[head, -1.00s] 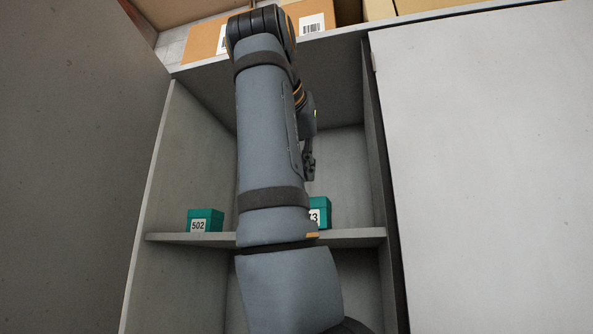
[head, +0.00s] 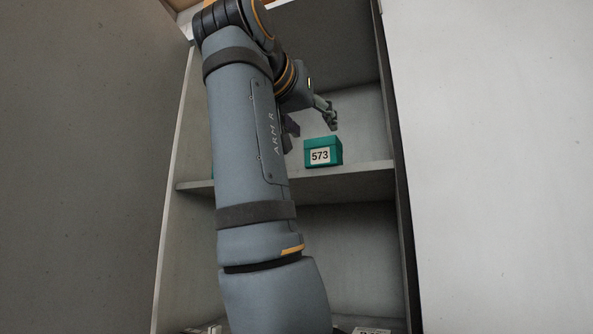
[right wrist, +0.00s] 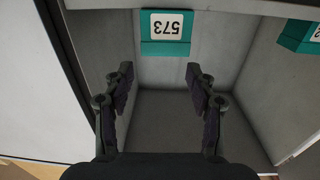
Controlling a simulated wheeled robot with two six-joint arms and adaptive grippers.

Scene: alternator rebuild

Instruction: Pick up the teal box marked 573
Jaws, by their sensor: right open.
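The teal box marked 573 (head: 322,153) sits on the middle shelf of an open cabinet, near its right side, with its white label facing me. In the right wrist view the box (right wrist: 166,47) is upside down at the top centre, just beyond the fingertips. My right gripper (head: 312,124) is in the cabinet, a little above the box, partly hidden by my own arm. In the right wrist view the right gripper (right wrist: 159,73) is open, with nothing between its fingers. My left gripper is in neither view.
A second teal box (right wrist: 298,36) stands at the edge of the right wrist view; my arm hides nearly all of it in the head view. The shelf (head: 360,172) is bare right of box 573. Cabinet side walls and a pale panel (head: 490,150) flank the opening.

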